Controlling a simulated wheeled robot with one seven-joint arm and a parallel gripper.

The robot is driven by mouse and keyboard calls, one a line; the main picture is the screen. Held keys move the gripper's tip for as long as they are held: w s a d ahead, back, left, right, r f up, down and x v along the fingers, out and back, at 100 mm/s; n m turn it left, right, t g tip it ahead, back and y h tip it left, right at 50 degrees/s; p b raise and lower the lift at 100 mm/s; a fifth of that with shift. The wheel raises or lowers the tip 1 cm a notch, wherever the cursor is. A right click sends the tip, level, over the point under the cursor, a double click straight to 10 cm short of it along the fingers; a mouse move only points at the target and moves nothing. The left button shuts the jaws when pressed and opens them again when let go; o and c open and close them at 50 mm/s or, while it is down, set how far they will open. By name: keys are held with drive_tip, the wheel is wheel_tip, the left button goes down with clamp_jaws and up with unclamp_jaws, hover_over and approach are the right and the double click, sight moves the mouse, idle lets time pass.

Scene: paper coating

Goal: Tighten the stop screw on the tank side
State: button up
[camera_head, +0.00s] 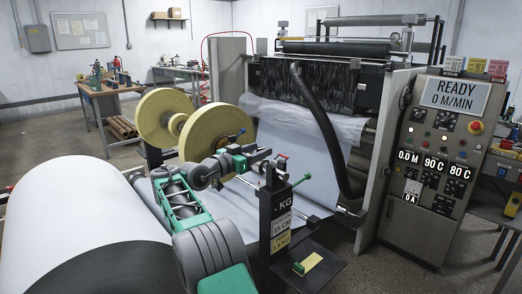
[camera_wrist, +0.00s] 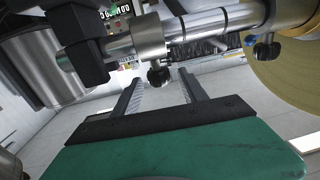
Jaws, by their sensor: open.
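In the wrist view my gripper (camera_wrist: 160,86) is open, its two dark fingers pointing at a metal shaft (camera_wrist: 205,27). A dark screw knob (camera_wrist: 158,75) hangs under a metal collar (camera_wrist: 149,40) on this shaft and shows between the fingertips. I cannot tell whether the fingers touch it. A second screw knob (camera_wrist: 266,51) sits farther right, near the yellow disc (camera_wrist: 290,80). Which knob is on the tank side is not marked. In the head view my gripper (camera_head: 264,161) is by the shaft, beside the black stand; its fingertips are hard to make out.
A black block (camera_wrist: 82,43) surrounds the shaft left of the collar. The black KG stand (camera_head: 266,222) is close to my gripper. Yellow discs (camera_head: 213,130) stand behind my arm, and a white roll (camera_head: 85,210) fills the front left. The control panel (camera_head: 437,145) reads READY, 0 M/MIN.

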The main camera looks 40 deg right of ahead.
drive_tip(key=a, duration=0.6)
drive_tip(key=shift+s, duration=0.3)
